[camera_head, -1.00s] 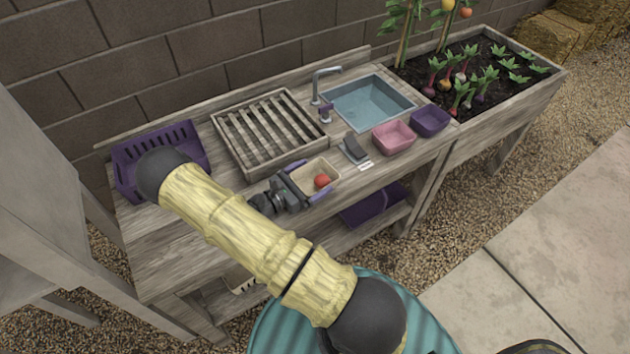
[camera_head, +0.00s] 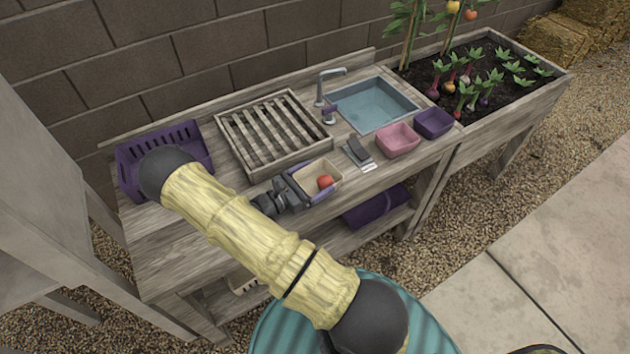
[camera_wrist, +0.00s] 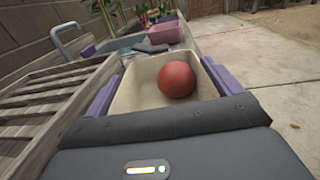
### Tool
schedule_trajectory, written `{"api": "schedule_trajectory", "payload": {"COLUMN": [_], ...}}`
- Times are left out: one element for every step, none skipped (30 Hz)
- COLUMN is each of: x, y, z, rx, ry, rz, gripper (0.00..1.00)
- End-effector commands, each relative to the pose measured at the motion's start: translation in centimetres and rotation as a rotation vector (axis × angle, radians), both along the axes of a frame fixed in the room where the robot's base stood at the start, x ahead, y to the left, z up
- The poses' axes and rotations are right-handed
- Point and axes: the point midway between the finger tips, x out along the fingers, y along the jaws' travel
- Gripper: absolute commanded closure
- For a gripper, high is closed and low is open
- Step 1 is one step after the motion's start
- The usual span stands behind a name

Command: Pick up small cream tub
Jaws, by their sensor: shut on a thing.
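The small cream tub (camera_head: 318,172) is at the front edge of the wooden bench, right of the slatted rack, with a red ball-like item (camera_head: 325,182) inside. My gripper (camera_head: 312,181) is shut on the tub, its purple fingers along two opposite sides. In the wrist view the cream tub (camera_wrist: 136,88) sits between the purple fingers, and the red round item (camera_wrist: 177,79) lies in it. I cannot tell whether the tub's base touches the bench.
A slatted wooden rack (camera_head: 237,146) stands just behind and left of the tub. A grey brush-like item (camera_head: 357,151), pink tub (camera_head: 397,140) and purple tub (camera_head: 433,123) are to the right. A purple crate (camera_head: 130,170) is at the left; a sink (camera_head: 372,105) with a tap is behind.

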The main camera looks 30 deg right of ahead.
Motion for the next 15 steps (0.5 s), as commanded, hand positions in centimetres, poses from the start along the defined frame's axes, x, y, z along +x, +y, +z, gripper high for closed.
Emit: {"api": "schedule_trajectory", "payload": {"x": [0.0,0.0,0.0,0.0,0.0,0.0,0.0,0.0,0.0,0.0,0.0,0.0,0.0,0.0,0.0], "y": [0.0,0.0,0.0,0.0,0.0,0.0,0.0,0.1,0.1,0.0,0.0,0.0,0.0,0.0,0.0], "z": [0.5,0.8,1.3,1.7,2.2,2.9,3.5,4.0,4.8,5.4,6.0,6.7,7.2,7.7,8.3], "rx": [0.0,0.0,0.0,0.0,0.0,-0.001,-0.001,-0.001,-0.001,-0.001,0.0,0.0,0.0,0.0,0.0], "ry": [-0.002,-0.002,-0.002,-0.003,-0.004,-0.004,-0.004,-0.004,-0.004,-0.004,-0.005,-0.003,-0.003,-0.003,-0.003], "rz": [0.0,0.0,0.0,0.0,0.0,-0.001,-0.001,0.0,-0.001,-0.001,-0.001,-0.001,-0.001,-0.001,-0.001], "gripper": [0.32,0.32,0.32,0.32,0.32,0.32,0.32,0.32,0.32,0.32,0.32,0.32,0.32,0.32,0.32]}}
